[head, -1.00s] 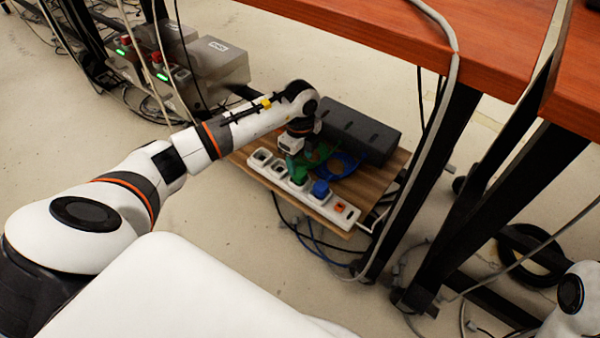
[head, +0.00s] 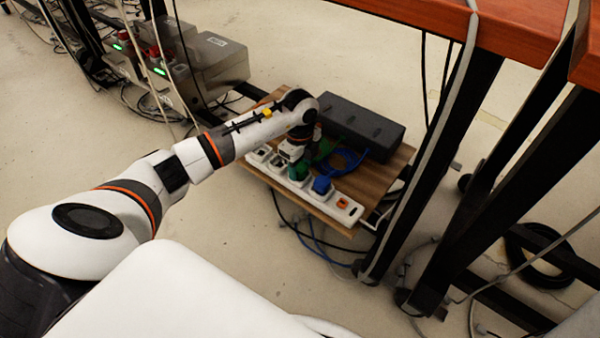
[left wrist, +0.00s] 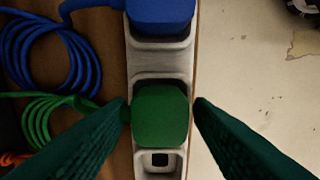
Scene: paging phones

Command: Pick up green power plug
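The green power plug (left wrist: 160,116) sits in a socket of the white power strip (left wrist: 160,62), with its green cable going off to the left. It also shows, partly hidden by my gripper, in the head view (head: 298,172). My left gripper (left wrist: 160,103) is open, with one teal finger on each side of the plug. The fingertips are close to the plug's sides; I cannot tell whether they touch. My right gripper is not in view.
A blue plug (left wrist: 162,12) sits in the neighbouring socket, with a coiled blue cable (left wrist: 45,50) beside it. The strip lies on a wooden board (head: 372,180) with a black box (head: 360,127) behind. Black table legs (head: 430,170) stand to the right.

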